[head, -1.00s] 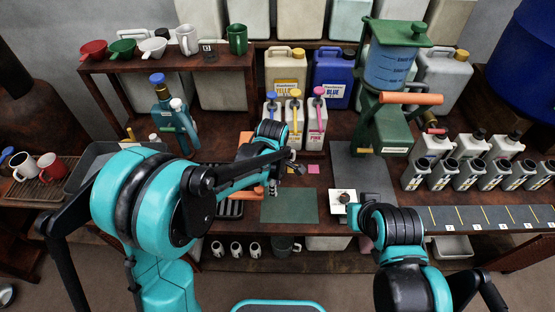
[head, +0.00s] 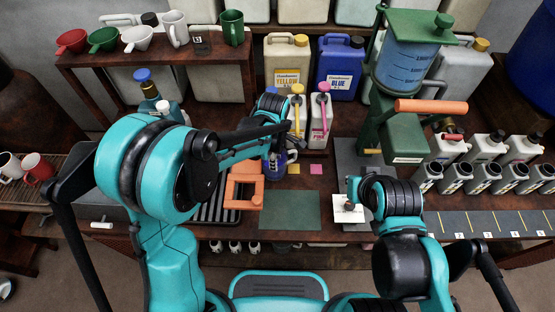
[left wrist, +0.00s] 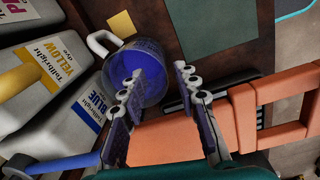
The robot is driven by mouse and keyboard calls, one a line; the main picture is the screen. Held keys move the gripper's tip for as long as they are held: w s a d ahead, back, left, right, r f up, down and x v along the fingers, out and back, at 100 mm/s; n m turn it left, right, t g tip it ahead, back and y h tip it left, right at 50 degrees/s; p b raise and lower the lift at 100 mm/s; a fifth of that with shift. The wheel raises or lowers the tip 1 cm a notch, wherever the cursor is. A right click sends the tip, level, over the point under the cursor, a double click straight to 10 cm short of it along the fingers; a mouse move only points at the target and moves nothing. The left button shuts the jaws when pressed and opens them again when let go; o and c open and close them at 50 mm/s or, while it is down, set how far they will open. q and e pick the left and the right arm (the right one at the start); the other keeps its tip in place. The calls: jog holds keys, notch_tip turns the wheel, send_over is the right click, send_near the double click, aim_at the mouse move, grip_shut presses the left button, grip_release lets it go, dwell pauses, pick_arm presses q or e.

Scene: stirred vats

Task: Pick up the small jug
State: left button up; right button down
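The small jug looks to be the vessel with blue inside and a pale handle (left wrist: 147,71) in the left wrist view. In the head view the blue jug (head: 277,170) stands on the bench beside the orange frame, partly hidden by my left arm. My left gripper (left wrist: 157,80) is open, its two fingers apart with nothing clearly between them. The left-hand finger overlaps the jug's near side; I cannot tell if they touch. In the head view this gripper (head: 282,140) is just above the jug. My right gripper (head: 351,190) is over a white square plate; its fingers are unclear.
An orange frame (head: 243,185) lies on a dark slatted rack left of the jug. Dye bottles with yellow (head: 297,112) and pink (head: 320,118) pumps stand behind it. A green mat (head: 290,210) is clear in front. A green dispenser (head: 405,135) stands right.

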aim_at(274, 174)
pick_arm(q)
notch_tip(274, 174, down, 2)
jog(key=shift+f+b, duration=0.1)
jog(key=shift+b, duration=0.25)
notch_tip(274, 174, down, 5)
jog(key=b, duration=0.2)
jog(key=shift+w+a+b, duration=0.1)
jog(key=shift+a+b, duration=0.05)
jog(key=shift+b, duration=0.15)
grip_shut()
